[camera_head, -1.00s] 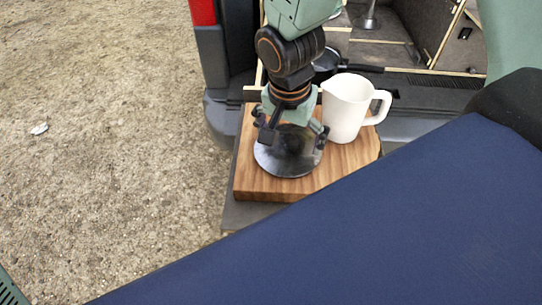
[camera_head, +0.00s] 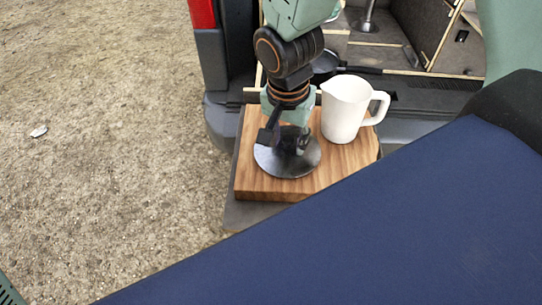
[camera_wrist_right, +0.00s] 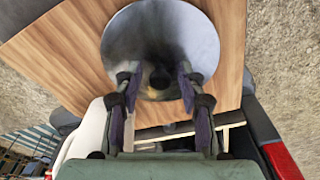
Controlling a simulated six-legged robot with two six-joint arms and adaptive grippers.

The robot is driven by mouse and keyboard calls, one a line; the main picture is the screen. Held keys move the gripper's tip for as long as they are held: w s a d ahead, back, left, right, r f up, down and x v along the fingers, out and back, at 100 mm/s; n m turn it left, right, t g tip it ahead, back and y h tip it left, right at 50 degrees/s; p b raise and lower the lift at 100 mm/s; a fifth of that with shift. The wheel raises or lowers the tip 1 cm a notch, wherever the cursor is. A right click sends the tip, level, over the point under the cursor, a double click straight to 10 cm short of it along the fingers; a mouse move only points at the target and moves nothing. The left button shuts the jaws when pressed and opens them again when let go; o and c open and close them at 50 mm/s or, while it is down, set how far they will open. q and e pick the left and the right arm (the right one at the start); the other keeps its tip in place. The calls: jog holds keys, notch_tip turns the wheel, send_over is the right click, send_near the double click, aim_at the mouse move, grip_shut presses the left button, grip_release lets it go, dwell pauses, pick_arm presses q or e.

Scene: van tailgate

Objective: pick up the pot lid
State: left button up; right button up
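The pot lid (camera_head: 275,160) is a round, dark, shiny disc lying flat on a wooden board (camera_head: 330,172). In the right wrist view the lid (camera_wrist_right: 160,35) shows with a dark knob (camera_wrist_right: 160,77) near its lower edge. My right gripper (camera_head: 288,142) is directly over the lid, pointing down. In the right wrist view its two fingers (camera_wrist_right: 159,82) stand on either side of the knob, with a visible gap to it on each side. The gripper is open. My left gripper is not in view.
A white pitcher (camera_head: 345,112) stands on the board just right of my right gripper. A dark pan (camera_head: 327,65) sits behind, by the van's tailgate. A large blue surface (camera_head: 380,230) fills the lower right. Gravelly ground (camera_head: 110,150) lies open at left.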

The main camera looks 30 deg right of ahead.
jog(key=shift+s+f, duration=0.2)
jog(key=shift+s, duration=0.1)
grip_shut()
